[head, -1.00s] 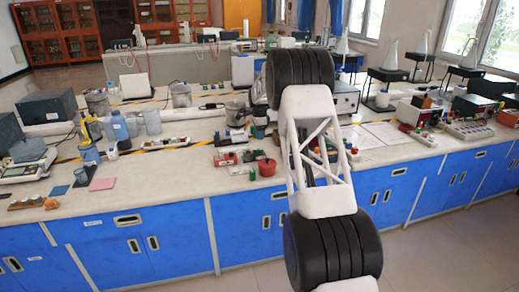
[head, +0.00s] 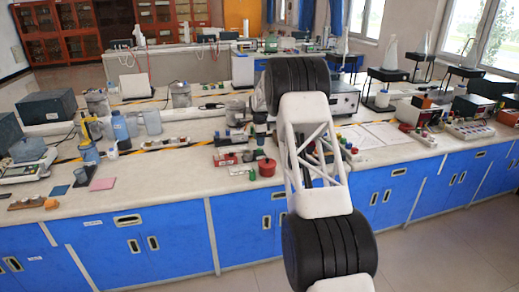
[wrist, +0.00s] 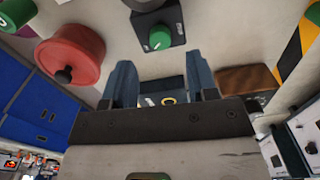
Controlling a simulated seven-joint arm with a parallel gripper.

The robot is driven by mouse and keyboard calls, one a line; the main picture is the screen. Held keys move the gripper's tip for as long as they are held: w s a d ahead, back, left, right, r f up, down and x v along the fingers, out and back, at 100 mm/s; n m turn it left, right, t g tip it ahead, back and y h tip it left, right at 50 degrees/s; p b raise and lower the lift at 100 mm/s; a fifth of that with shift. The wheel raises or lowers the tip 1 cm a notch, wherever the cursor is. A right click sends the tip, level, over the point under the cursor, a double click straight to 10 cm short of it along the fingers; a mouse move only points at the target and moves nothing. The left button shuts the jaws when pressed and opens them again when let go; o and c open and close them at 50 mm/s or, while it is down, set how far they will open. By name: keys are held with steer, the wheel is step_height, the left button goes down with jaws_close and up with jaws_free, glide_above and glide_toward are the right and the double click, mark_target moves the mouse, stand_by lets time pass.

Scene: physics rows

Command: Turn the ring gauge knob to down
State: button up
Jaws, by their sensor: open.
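My gripper (wrist: 158,65) is open in the wrist view, with its two dark blue-grey fingers apart. Between the fingers lies a dark panel with a white mark and a yellow ring (wrist: 168,100), partly hidden by my gripper's body. Beyond the fingertips stands a black box with a green round knob (wrist: 160,38). I cannot tell for sure which of these is the ring gauge knob, nor which way it points. Nothing is seen held between the fingers. In the head view my arm hides the gripper.
A red round pot with a dark knob (wrist: 70,55) is left of the fingers; it also shows in the head view (head: 266,167). A brown block (wrist: 245,78) lies by the right finger. Several small devices crowd the bench (head: 190,185); its front left is clearer.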

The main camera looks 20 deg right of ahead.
mark_target(259, 149)
steer(key=shift+f, duration=2.55)
steer(key=c, duration=0.9)
